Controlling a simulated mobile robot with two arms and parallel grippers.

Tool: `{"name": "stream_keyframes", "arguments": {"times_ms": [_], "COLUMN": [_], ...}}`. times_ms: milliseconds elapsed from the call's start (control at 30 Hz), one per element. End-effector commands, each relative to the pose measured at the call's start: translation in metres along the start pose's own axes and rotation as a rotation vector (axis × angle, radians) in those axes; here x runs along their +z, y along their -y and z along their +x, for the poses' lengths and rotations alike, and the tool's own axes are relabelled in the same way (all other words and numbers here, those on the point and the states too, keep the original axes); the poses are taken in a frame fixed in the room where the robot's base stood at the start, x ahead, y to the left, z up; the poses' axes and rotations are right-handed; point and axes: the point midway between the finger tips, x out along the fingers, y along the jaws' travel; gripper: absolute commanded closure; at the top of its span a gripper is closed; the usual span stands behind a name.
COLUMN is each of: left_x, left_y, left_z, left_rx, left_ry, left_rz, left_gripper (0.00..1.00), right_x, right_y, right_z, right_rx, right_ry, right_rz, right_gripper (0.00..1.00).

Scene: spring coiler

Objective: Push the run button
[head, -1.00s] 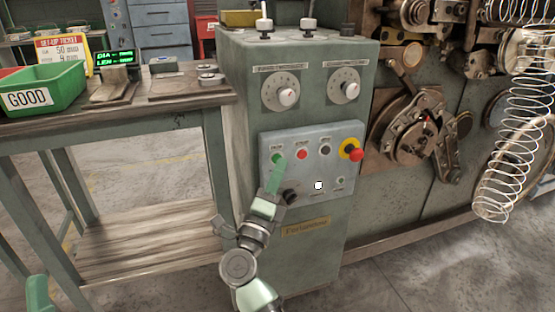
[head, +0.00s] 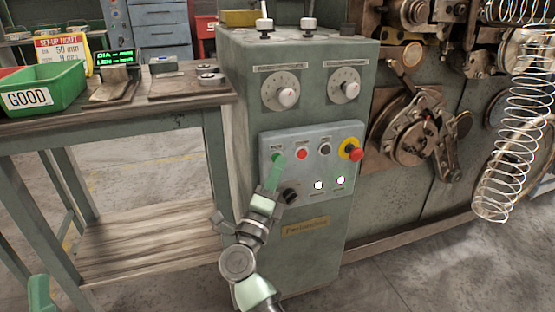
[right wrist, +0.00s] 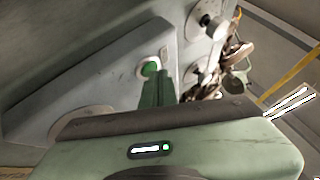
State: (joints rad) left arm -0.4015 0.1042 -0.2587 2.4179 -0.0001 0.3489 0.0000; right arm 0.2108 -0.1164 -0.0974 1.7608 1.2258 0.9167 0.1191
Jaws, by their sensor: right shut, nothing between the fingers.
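The run button appears to be the green button (head: 276,157) at the upper left of the grey control panel (head: 311,165); its label is too small to read. My right gripper (head: 281,158) is shut and empty. Its green fingertips are at the button and cover part of it. In the right wrist view the green button (right wrist: 150,68) shows just past the tips of the shut fingers (right wrist: 160,75). I cannot tell whether they touch or press it. A green piece at the lower left edge of the head view seems to be part of my left gripper (head: 38,291).
The panel also has a red button (head: 302,154), a dark button (head: 324,150), a red emergency knob (head: 355,155), a black knob (head: 289,193) and two lit white lamps (head: 340,180). A workbench (head: 120,115) with a green bin (head: 42,90) stands left. The coiler with a spring (head: 515,110) is right.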

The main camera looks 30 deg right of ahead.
Motion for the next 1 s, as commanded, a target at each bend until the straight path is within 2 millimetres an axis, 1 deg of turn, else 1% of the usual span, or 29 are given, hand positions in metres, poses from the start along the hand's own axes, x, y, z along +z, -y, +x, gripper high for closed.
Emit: {"name": "stream_keyframes", "arguments": {"times_ms": [467,567,633,700,1000], "left_x": [0.001,0.006,0.015,0.019,0.032], "left_y": [0.0,0.0,0.001,0.001,0.003], "left_z": [0.001,0.002,-0.001,-0.001,-0.002], "left_rx": [0.0,0.0,-0.002,-0.003,-0.006], "left_ry": [0.009,0.035,0.08,0.102,0.174], "left_rz": [-0.001,-0.001,0.0,0.002,0.007], "left_gripper": [0.45,0.45,0.45,0.45,0.45], "right_x": [0.0,-0.001,-0.002,-0.003,-0.007], "right_y": [0.001,0.002,0.004,0.005,0.008], "right_z": [0.0,-0.002,-0.004,-0.005,-0.01], "right_rx": [0.0,0.001,0.0,0.0,0.0], "right_ry": [0.001,0.001,0.001,0.001,0.0], "right_rz": [0.001,0.001,0.002,0.002,0.001], "right_gripper": [1.0,1.0,1.0,1.0,1.0]}}
